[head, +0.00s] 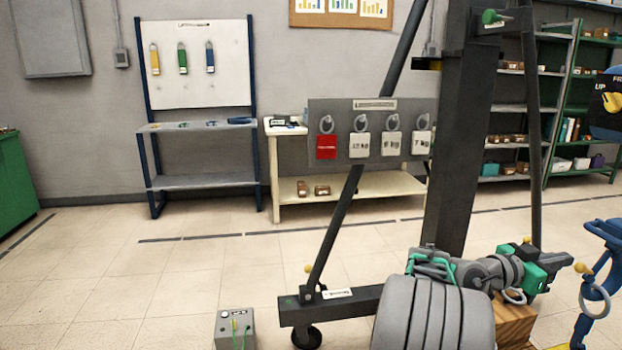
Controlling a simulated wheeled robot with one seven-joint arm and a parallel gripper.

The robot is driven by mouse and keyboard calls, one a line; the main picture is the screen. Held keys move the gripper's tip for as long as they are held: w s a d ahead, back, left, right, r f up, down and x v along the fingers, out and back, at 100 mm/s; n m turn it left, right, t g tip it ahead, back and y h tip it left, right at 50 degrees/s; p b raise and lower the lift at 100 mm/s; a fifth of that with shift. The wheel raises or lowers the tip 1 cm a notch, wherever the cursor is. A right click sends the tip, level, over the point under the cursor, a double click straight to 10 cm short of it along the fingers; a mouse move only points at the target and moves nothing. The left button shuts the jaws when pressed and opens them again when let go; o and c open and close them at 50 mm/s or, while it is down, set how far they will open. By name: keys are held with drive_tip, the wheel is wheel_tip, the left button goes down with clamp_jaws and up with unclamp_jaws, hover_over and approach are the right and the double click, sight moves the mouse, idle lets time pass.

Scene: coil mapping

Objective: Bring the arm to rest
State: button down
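I cannot make out my gripper in the head view, so its state does not show. No arm link can be told apart for sure. At the lower right, a large grey ribbed rounded body (435,318) stands in front of the dark crane-like frame (455,130). Behind its top, a grey, black and green assembly (500,272) extends to the right. A wooden block (516,325) shows below that assembly.
A small grey box (235,328) with green leads is on the floor. A board with a red tag and several weight tags (370,132) hangs mid-view. A blue-framed rack (200,182) and cream table (350,186) line the wall.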

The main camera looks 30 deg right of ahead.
drive_tip(key=shift+w+a+f+b, duration=0.2)
drive_tip(key=shift+w+a+b, duration=0.15)
drive_tip(key=shift+a, duration=0.25)
drive_tip(key=shift+w+a+f+b, duration=0.2)
drive_tip(key=shift+a+b, duration=0.1)
drive_tip(key=shift+a, duration=0.3)
